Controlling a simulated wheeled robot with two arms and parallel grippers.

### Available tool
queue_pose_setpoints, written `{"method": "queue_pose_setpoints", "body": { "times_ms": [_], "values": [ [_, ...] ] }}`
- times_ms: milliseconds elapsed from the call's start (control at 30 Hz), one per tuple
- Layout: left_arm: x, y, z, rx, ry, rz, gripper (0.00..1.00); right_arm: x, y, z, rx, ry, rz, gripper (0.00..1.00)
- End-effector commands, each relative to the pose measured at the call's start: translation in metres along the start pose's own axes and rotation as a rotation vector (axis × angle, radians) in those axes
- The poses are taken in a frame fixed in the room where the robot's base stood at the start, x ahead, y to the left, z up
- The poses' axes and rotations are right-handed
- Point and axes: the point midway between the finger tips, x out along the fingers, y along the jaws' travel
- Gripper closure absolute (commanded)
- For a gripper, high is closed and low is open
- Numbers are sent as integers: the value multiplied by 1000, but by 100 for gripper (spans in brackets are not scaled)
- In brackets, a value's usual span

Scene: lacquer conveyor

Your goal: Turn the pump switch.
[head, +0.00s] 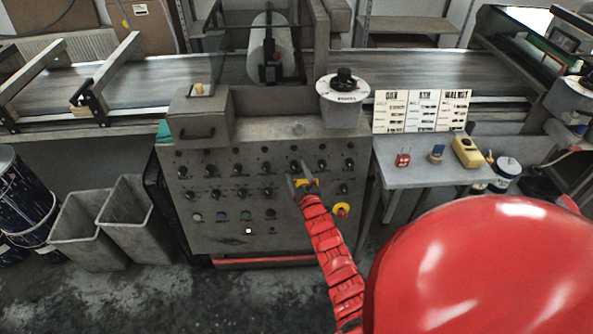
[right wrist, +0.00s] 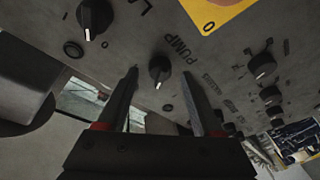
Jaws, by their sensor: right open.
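The pump switch (right wrist: 159,68) is a black rotary knob with a pale pointer mark, beside the printed word PUMP on a grey panel. In the right wrist view it shows between the fingers of my right gripper (right wrist: 161,77), which are open on either side of it. I cannot tell whether they touch it. In the head view my right gripper (head: 298,175) is at the right part of the control panel (head: 230,228), and I cannot single out the pump switch there. My left gripper is not in view.
Other black knobs (right wrist: 95,17) are close by on the panel, with a yellow label (right wrist: 215,12). A red-and-yellow button (head: 341,209) is lower right of the gripper. A side table (head: 410,178) with padlocks stands right, bins (head: 85,225) left, and the conveyor (head: 180,80) behind.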

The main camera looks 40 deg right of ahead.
Motion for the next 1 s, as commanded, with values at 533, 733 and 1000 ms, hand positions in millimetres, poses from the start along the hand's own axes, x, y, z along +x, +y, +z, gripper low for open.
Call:
{"method": "queue_pose_setpoints", "body": {
  "times_ms": [533, 733, 1000],
  "values": [
    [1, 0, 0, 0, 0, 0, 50, 9, 0, 0, 1, -2, -1, 43],
    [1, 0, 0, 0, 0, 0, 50, 9, 0, 0, 1, -2, -1, 79],
    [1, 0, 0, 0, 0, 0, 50, 9, -1, 0, 2, -2, -1, 100]
  ]
}}
